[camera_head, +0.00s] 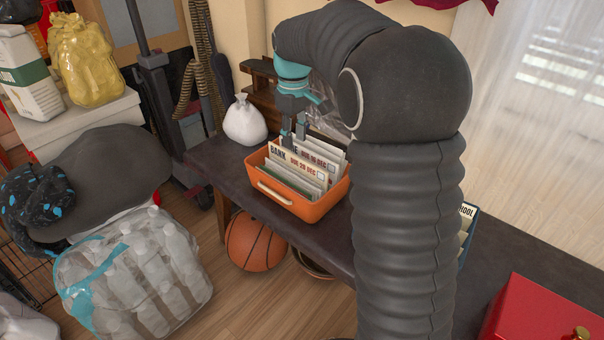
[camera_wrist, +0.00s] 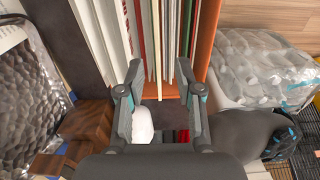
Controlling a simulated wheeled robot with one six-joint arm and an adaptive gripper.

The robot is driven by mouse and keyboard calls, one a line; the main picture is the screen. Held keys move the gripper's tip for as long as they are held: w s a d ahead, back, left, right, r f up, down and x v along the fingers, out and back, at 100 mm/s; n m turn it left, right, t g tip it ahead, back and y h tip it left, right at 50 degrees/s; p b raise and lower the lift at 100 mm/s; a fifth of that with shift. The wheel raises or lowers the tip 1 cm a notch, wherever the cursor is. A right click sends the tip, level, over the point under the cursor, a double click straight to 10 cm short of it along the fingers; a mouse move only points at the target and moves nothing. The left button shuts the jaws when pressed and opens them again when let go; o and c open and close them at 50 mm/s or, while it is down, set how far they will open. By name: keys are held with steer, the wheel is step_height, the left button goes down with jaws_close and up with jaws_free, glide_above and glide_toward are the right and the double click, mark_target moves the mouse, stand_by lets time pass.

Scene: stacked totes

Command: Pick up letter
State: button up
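Several letters stand upright in an orange tote (camera_head: 302,207) on the dark table. A front letter (camera_head: 300,170) reads "BANK" and "DUE 28 DEC". Behind it, another letter (camera_head: 320,161) shows "DUE 16 DEC", its first word partly covered by a finger. My gripper (camera_head: 293,133) points down at the letters' top edges. In the wrist view my gripper (camera_wrist: 160,97) is open, its fingers apart on either side of a few letter edges (camera_wrist: 156,60). I cannot tell whether a finger touches paper. The orange tote wall (camera_wrist: 208,35) shows at right.
A white tied bag (camera_head: 245,121) stands left of the tote. A dark blue tote (camera_head: 468,232) with letters is partly hidden behind my arm. A red box (camera_head: 545,312) is at the lower right. A basketball (camera_head: 255,240) lies below the table (camera_head: 228,163).

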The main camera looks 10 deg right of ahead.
mark_target(296, 156)
steer(key=shift+d+f+b, duration=0.2)
steer(key=shift+f+b, duration=0.3)
steer(key=shift+f, duration=3.15)
jaws_close()
